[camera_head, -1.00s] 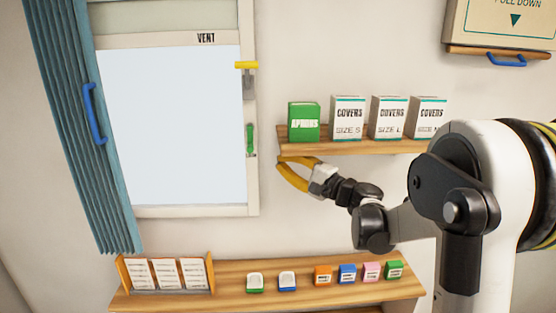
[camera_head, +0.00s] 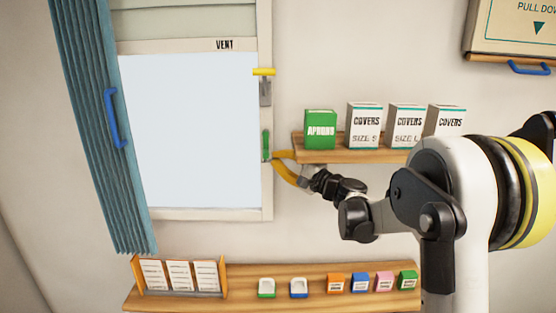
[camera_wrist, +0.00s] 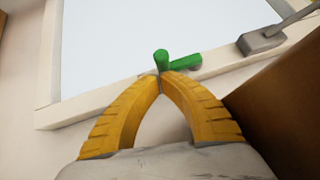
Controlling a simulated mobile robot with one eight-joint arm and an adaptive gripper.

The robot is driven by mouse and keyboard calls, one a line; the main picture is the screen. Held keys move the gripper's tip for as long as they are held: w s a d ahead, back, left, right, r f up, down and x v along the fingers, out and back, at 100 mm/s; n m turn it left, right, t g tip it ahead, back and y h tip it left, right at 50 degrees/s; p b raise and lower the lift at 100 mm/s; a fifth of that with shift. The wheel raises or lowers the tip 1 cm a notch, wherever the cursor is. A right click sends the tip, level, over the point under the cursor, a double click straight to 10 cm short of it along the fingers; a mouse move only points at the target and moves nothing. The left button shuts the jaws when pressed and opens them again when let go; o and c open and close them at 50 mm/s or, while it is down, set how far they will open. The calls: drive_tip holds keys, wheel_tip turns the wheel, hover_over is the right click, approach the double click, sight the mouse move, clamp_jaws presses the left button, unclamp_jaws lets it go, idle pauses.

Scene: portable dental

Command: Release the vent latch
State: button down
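The green latch handle (camera_head: 266,146) sits on the right side of the window frame under the VENT label. In the wrist view the green handle (camera_wrist: 185,63) shows as a short bar with a round end, just beyond my fingertips. My gripper (camera_head: 274,157) is at the handle's lower right in the head view, its yellow fingers curved toward it. In the wrist view my gripper's fingertips (camera_wrist: 162,73) meet, with an empty gap between the fingers behind them. Whether the tips touch the handle is not clear. A yellow-handled grey lever (camera_head: 264,80) is higher on the same frame.
A wooden shelf (camera_head: 345,155) with a green aprons box (camera_head: 320,130) and white covers boxes (camera_head: 364,127) is close to the right of my gripper. A lower shelf (camera_head: 240,299) holds cards and small boxes. A teal curtain (camera_head: 92,150) hangs at left.

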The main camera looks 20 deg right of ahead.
drive_tip(key=shift+f, duration=0.1)
drive_tip(key=shift+a+m+b, duration=0.2)
drive_tip(key=shift+m+b, duration=0.1)
drive_tip(key=shift+b, duration=0.25)
drive_tip(key=shift+w+a+f+m+t+b, duration=0.15)
drive_tip(key=shift+a+m+t+b, duration=0.15)
drive_tip(key=shift+m+t+b, duration=0.3)
drive_tip(key=shift+w+a+f+m+t+b, duration=0.15)
drive_tip(key=shift+a+m+t+b, duration=0.2)
drive_tip(key=shift+b, duration=0.3)
drive_tip(key=shift+a+b, duration=0.15)
drive_tip(key=shift+b, duration=0.3)
drive_tip(key=shift+w+a+r+b, duration=0.2)
drive_tip(key=shift+a+b, duration=0.15)
drive_tip(key=shift+a, duration=0.5)
drive_tip(key=shift+w+a+r+b, duration=0.15)
drive_tip(key=shift+w+a+b, duration=0.2)
drive_tip(key=shift+a, duration=0.5)
drive_tip(key=shift+w+a+r+b, duration=0.15)
drive_tip(key=shift+a+b, duration=0.25)
drive_tip(key=shift+a, duration=0.45)
drive_tip(key=shift+a+r, duration=0.15)
drive_tip(key=shift+r, duration=0.05)
